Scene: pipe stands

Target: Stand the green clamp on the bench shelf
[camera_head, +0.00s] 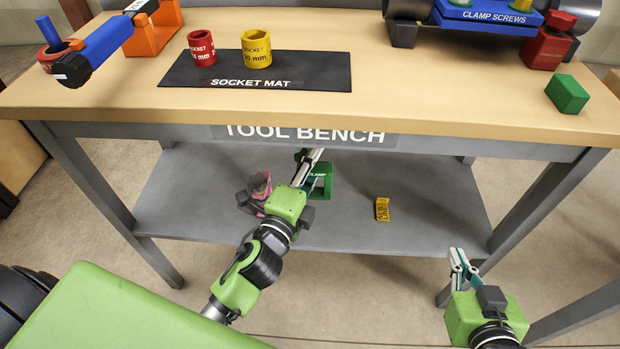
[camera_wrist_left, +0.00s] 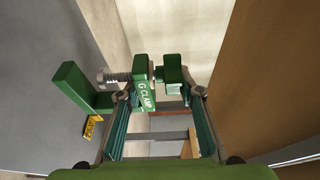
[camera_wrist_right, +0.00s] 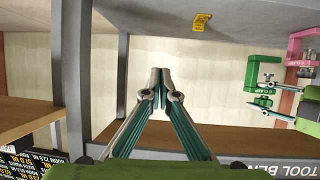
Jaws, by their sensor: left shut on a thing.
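The green clamp (camera_head: 321,190) is upright at the shelf, under the tool bench top; part of it is hidden in the head view. My left gripper (camera_head: 314,155) is shut on its upper part. In the left wrist view the clamp (camera_wrist_left: 145,88) sits between the fingertips (camera_wrist_left: 159,95). The right wrist view, upside down, also shows the clamp (camera_wrist_right: 264,72); I cannot tell whether its base touches the shelf. The bench shelf (camera_head: 430,185) is a grey board. My right gripper (camera_head: 459,255) is empty, in front of the bench at the right, fingertips together (camera_wrist_right: 161,75).
A pink clamp (camera_head: 260,184) stands on the shelf left of the green one, close to my left gripper. A yellow label (camera_head: 382,209) lies to the right, with free shelf around it. The bench top edge (camera_head: 300,118) overhangs the shelf. Bench legs (camera_head: 545,205) stand at both sides.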

